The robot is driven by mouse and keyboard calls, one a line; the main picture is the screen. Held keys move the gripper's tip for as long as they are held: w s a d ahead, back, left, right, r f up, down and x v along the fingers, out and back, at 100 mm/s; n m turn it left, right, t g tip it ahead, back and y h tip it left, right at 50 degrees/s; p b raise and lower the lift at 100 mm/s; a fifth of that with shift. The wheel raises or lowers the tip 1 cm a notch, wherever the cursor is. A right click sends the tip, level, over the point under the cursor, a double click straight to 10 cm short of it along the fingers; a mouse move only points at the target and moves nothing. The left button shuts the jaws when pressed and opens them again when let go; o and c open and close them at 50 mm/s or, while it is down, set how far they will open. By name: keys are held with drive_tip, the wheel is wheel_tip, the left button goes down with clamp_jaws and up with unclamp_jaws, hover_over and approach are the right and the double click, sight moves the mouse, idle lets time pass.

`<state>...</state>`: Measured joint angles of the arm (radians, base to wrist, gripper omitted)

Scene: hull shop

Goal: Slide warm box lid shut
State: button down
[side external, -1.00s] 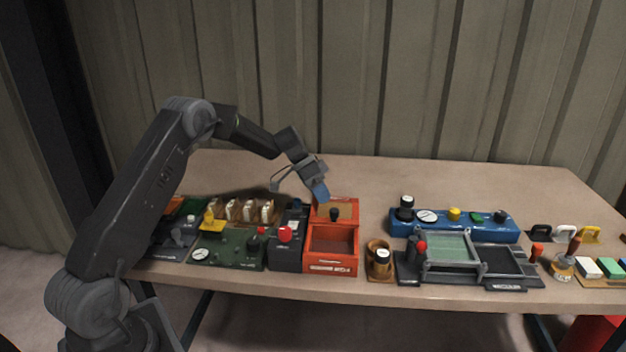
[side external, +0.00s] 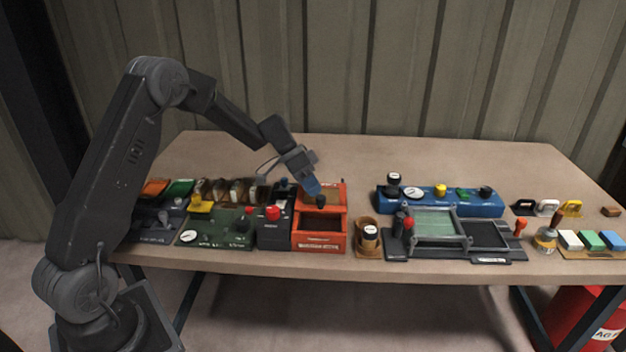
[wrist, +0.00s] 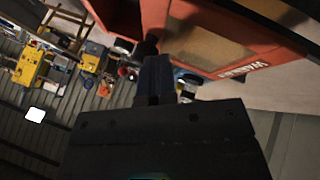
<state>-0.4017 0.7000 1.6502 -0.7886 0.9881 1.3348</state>
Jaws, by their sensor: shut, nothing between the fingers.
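The warm box is an orange-red open-topped box (side external: 319,242) near the table's front edge, with a pale label on its front. A black knob (side external: 320,202) stands up from the lid. My gripper (side external: 312,188) is shut and empty, pointing down just behind and left of the knob.
A black unit with a red button (side external: 273,213) stands close on the box's left, beside a green board (side external: 217,225). A brown holder (side external: 367,241) stands on its right, then a grey sliding frame (side external: 434,240) and a blue panel (side external: 445,202). The table behind is clear.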

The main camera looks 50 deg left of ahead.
drive_tip(key=s+d, duration=0.6)
drive_tip(key=shift+f, duration=0.1)
